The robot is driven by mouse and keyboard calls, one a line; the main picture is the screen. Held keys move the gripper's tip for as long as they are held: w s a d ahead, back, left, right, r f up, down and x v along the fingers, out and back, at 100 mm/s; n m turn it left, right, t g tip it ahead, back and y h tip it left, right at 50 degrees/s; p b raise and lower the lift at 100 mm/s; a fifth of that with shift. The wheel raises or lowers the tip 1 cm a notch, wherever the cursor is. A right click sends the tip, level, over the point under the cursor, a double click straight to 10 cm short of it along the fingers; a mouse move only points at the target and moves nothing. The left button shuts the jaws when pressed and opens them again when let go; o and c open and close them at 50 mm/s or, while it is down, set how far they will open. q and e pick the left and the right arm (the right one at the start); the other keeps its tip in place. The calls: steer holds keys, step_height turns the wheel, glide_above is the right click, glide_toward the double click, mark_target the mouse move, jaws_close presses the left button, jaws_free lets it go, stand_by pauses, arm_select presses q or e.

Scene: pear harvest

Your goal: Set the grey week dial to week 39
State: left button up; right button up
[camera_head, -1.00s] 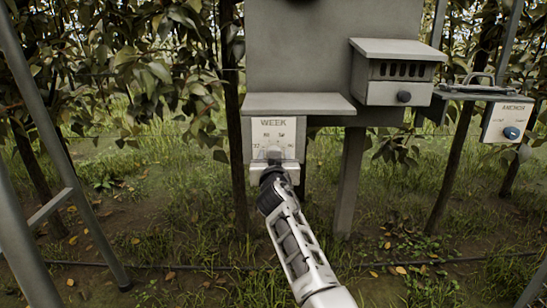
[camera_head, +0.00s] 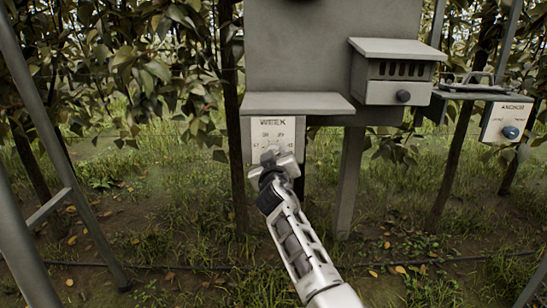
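The week panel (camera_head: 293,135) is a pale plate headed WEEK under a small grey ledge, with numbers in an arc; two at the top look like 38 and 39. The grey week dial is below the numbers, mostly hidden by my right gripper (camera_head: 273,154). The gripper is right at the dial, with its hand tilted, right side higher. Its fingertips are too small and covered to tell whether they are closed on the dial. The dial's pointer cannot be made out. My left gripper is not in view.
A grey box (camera_head: 395,85) with slots and a dark knob is to the right of the panel. An ANCHOR panel (camera_head: 508,120) with a blue knob is at the far right. Grey metal legs (camera_head: 45,150) stand at left. A grey post (camera_head: 348,185) stands right of the panel.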

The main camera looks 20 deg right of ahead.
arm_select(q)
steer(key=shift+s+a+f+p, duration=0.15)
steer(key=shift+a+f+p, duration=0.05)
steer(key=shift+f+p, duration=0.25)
arm_select(e)
steer(key=shift+d+n, duration=0.1)
steer(key=shift+n, duration=2.3)
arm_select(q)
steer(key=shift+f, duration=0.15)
arm_select(e)
steer(key=o, duration=1)
